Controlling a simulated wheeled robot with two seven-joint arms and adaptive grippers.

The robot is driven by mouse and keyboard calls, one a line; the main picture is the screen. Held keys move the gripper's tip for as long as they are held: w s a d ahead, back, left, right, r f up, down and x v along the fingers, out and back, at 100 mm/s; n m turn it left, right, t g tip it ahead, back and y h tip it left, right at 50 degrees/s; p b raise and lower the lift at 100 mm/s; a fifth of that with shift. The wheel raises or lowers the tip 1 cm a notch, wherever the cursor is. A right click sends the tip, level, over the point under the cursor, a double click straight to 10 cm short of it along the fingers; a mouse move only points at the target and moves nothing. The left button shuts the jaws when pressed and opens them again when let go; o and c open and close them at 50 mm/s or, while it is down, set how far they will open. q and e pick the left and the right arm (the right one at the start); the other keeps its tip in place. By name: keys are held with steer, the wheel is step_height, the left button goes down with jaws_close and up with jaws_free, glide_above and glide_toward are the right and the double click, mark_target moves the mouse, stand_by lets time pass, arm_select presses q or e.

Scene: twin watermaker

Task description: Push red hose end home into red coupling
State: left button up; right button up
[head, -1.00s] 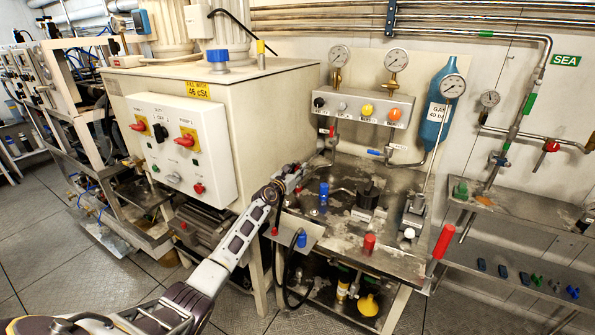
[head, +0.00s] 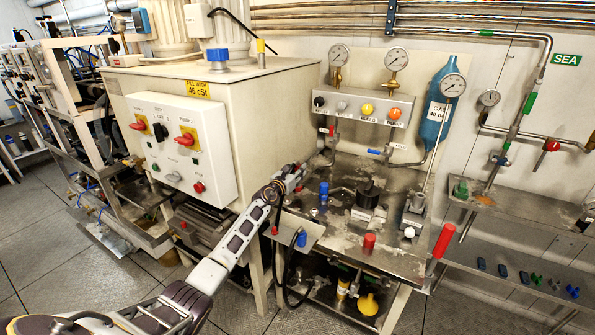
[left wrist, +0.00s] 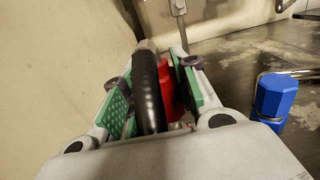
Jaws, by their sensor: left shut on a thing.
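My left gripper (head: 299,172) reaches over the left back of the metal bench, close to the beige cabinet. In the left wrist view, the gripper (left wrist: 155,82) has its green pads either side of a black hose (left wrist: 148,90) and a red part (left wrist: 168,88), and it is shut on the hose end. The red part lies against the right pad. A bare metal piece (left wrist: 148,45) shows just beyond the hose. I cannot tell the red coupling apart from the red hose end, or whether they touch. My right gripper is in neither view.
A blue-capped fitting (head: 323,191) stands right of the gripper; it also shows in the left wrist view (left wrist: 275,96). The cabinet (head: 245,135) is close on the left. A valve panel (head: 364,108) with gauges stands behind. A red cylinder (head: 369,242) is at the bench front.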

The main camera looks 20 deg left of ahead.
arm_select(q)
steer(key=shift+f+b, duration=1.3)
steer(key=shift+f, duration=0.35)
stand_by(0.4)
steer(key=o, duration=1.2)
steer(key=shift+r, duration=0.1)
steer(key=shift+s, duration=0.15)
steer(key=shift+s+a, duration=0.15)
steer(key=shift+s, duration=1.8)
steer(key=shift+s+a, duration=0.15)
steer(key=shift+s, duration=1.8)
steer(key=shift+s+a, duration=0.15)
steer(key=shift+s, duration=1.8)
